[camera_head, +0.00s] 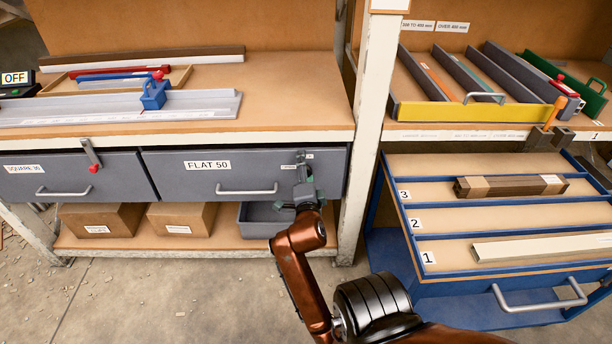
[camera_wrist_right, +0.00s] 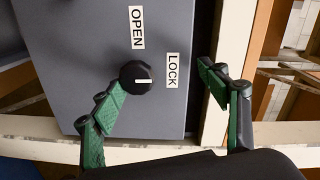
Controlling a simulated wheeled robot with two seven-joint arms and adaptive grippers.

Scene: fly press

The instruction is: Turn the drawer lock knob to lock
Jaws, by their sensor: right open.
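The drawer lock knob (camera_wrist_right: 135,77) is round and black with a white pointer line. In the right wrist view the line points right, towards the LOCK label (camera_wrist_right: 172,70); the OPEN label (camera_wrist_right: 137,27) is above the knob. The knob is on the grey FLAT 50 drawer front (camera_head: 180,179). My right gripper (camera_wrist_right: 157,82) is open at the drawer front, its fingers apart. The left finger lies close to the knob's lower left edge; contact cannot be told. In the head view my right gripper (camera_head: 303,185) largely hides the knob. My left gripper is not in view.
The drawer handle (camera_head: 246,190) is left of my gripper. A white bench post (camera_head: 362,150) stands close on the right. A grey bin (camera_head: 262,225) and cardboard boxes (camera_head: 102,218) sit on the lower shelf. A blue drawer unit (camera_head: 400,262) is open at right.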

